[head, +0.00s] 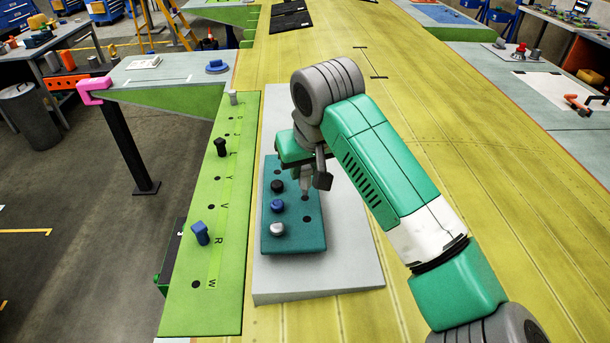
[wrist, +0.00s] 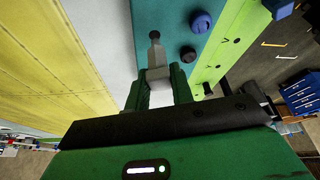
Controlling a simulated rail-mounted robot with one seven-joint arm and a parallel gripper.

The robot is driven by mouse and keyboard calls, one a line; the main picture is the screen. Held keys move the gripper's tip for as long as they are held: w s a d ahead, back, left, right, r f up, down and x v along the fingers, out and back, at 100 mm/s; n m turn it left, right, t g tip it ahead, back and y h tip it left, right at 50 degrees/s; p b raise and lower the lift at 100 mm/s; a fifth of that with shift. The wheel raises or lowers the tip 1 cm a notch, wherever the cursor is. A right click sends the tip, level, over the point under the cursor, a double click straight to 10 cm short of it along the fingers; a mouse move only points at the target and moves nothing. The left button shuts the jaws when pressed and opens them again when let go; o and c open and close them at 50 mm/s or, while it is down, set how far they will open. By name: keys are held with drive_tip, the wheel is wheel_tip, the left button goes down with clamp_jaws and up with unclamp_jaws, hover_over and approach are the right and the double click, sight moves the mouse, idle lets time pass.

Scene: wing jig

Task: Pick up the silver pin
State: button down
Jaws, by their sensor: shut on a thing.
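My gripper (head: 307,176) is shut on a silver-grey pin, the silver pin (wrist: 155,50), above the right part of the teal block (head: 295,240). In the wrist view, the pin's grey body is between my fingers (wrist: 158,82), and its narrow shank with a dark tip points away from them. In the head view, the pin is mostly hidden by my gripper; its lower end is close to a hole in the block. I cannot tell whether it touches the hole. Another silver pin (head: 277,229) stands at the block's near left.
A black pin (head: 277,187) and a blue pin (head: 277,206) also stand in the block, left of my gripper. The block rests on a grey slab (head: 340,275). Left is a lettered green board (head: 180,310) with silver (head: 233,97), black (head: 221,147) and blue (head: 200,233) pins.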

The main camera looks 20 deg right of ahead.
drive_tip(key=s+a, duration=0.2)
drive_tip(key=s, duration=0.5)
drive_tip(key=s+a+r, duration=0.1)
drive_tip(key=s+a, duration=0.1)
drive_tip(key=s, duration=0.6)
drive_tip(key=shift+s+a+r+p, duration=0.15)
drive_tip(key=shift+a+r+p, duration=0.15)
drive_tip(key=shift+p, duration=0.15)
drive_tip(key=shift+r, duration=0.1)
